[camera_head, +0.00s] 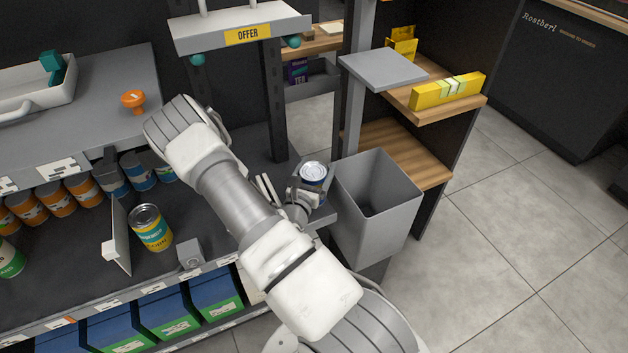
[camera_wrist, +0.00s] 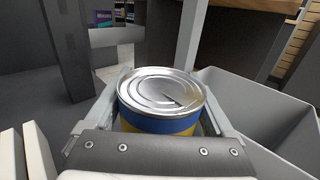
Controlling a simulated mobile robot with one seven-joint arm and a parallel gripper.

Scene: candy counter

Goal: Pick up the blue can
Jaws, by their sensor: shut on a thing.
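The blue can (camera_head: 313,176) has a silver lid and stands upright near the right end of the dark shelf, beside the grey bin. In the wrist view the can (camera_wrist: 160,123) shows a blue band with yellow below it, between the two fingers. My gripper (camera_head: 308,187) is shut on the can, a finger on each side. My arm crosses the middle of the head view. The can's lower part is hidden by my gripper, so I cannot tell whether its base touches the shelf.
An open grey bin (camera_head: 375,212) stands just right of the can, and a post with a grey plate (camera_head: 383,69) rises behind it. A yellow and teal can (camera_head: 151,228) stands to the left, near a white divider (camera_head: 120,236). Orange cans line the shelf's back left.

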